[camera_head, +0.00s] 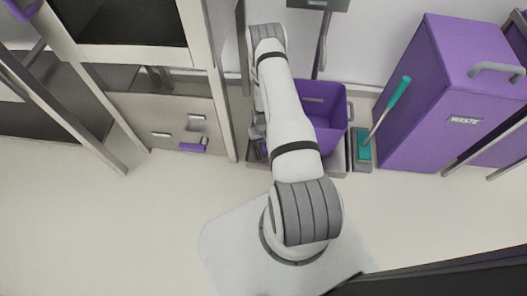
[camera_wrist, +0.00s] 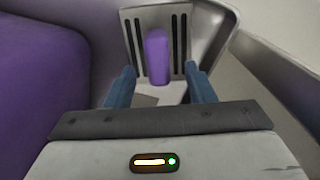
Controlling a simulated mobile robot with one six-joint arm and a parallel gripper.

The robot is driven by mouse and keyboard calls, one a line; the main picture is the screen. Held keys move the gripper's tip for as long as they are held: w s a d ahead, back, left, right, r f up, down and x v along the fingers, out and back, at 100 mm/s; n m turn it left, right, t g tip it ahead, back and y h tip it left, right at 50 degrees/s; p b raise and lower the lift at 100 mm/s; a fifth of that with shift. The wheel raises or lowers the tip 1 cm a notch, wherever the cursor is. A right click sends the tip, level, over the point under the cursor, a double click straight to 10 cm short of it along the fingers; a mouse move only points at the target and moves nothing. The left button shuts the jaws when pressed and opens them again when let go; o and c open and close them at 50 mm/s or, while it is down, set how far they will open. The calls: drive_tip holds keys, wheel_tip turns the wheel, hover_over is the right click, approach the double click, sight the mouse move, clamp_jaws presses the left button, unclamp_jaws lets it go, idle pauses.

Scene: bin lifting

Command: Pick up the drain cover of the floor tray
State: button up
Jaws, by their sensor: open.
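The drain cover (camera_wrist: 136,46) shows in the wrist view as a grey slotted plate with an upright purple handle (camera_wrist: 157,57). It sits at the end of the grey floor tray (camera_wrist: 217,35). My gripper (camera_wrist: 160,72) is open, with its two blue fingers pointing at the cover, one to each side of the handle in the picture. Gaps show between the fingers and the handle. I cannot tell how far the fingertips are from the handle in depth. In the head view my arm hides most of the cover and my gripper.
A purple bin (camera_head: 329,104) stands on the tray, close to my arm; a purple wall (camera_wrist: 45,80) fills the left of the wrist view. A teal-handled tool (camera_head: 391,98) and a purple waste box (camera_head: 425,110) stand to the right. Front floor is clear.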

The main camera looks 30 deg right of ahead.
sight(261, 154)
drive_tip(key=f, duration=0.1)
drive_tip(key=f+b, duration=0.1)
drive_tip(key=f, duration=0.2)
drive_tip(key=shift+s, duration=0.3)
drive_tip(key=shift+c, duration=0.2)
drive_tip(key=shift+r, duration=0.1)
clamp_jaws()
